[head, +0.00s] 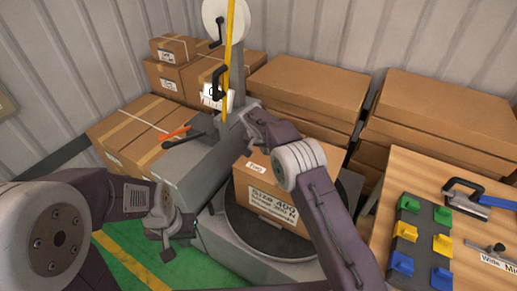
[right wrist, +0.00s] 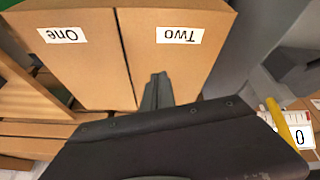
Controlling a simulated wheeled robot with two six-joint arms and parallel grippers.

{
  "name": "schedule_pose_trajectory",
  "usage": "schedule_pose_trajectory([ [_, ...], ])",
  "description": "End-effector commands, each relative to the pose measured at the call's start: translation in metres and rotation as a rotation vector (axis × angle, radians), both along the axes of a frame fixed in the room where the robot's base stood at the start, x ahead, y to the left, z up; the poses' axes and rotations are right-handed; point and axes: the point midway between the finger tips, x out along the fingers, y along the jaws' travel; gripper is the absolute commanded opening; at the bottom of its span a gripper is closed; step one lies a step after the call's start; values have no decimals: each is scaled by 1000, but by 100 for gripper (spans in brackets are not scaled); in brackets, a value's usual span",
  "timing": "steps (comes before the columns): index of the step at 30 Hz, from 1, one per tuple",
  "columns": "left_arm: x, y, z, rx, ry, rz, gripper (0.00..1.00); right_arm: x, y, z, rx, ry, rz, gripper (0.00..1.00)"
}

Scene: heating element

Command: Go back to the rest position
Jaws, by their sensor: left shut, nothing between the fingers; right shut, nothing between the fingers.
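My right gripper (head: 254,122) is above the far side of the cardboard box (head: 270,200) on the dark round turntable (head: 235,212). My left gripper (head: 172,236) is low at the left, over the green floor beside the grey machine, shut and empty.
The grey machine (head: 190,165) has a yellow upright strip (head: 229,60) and a white reel (head: 215,18). Cardboard boxes (head: 310,90) stack along the wall. A wooden table (head: 400,175) at right holds colored clips (head: 411,203) and a blue-handled tool (head: 470,190).

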Motion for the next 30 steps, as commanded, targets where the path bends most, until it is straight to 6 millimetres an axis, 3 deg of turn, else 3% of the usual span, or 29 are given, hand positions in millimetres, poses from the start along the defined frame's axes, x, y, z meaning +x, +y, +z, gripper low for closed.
schedule_pose_trajectory([
  [1, 0, 0, -1, 0, -1, 0, 0, 1, 11, 2, 1, -1, 2, 0],
  [7, 0, 0, 2, 0, -1, 0, 0, 4, 27, 10, 0, 0, 0, 0],
  [19, 0, 0, 2, 0, -1, 0, 0, 6, 23, 12, 1, -2, -10, 0],
  [22, 0, 0, 2, 0, -1, 0, 0, 15, 12, 40, 17, -46, -33, 0],
  [25, 0, 0, 2, 0, -1, 0, 0, 22, -10, 85, 35, -102, -72, 0],
  [27, 0, 0, 2, 0, -1, 0, 0, 11, -34, 112, 45, -104, -112, 0],
  [30, 0, 0, 2, 0, -1, 0, 0, -16, -62, 133, 64, -78, -151, 0],
])
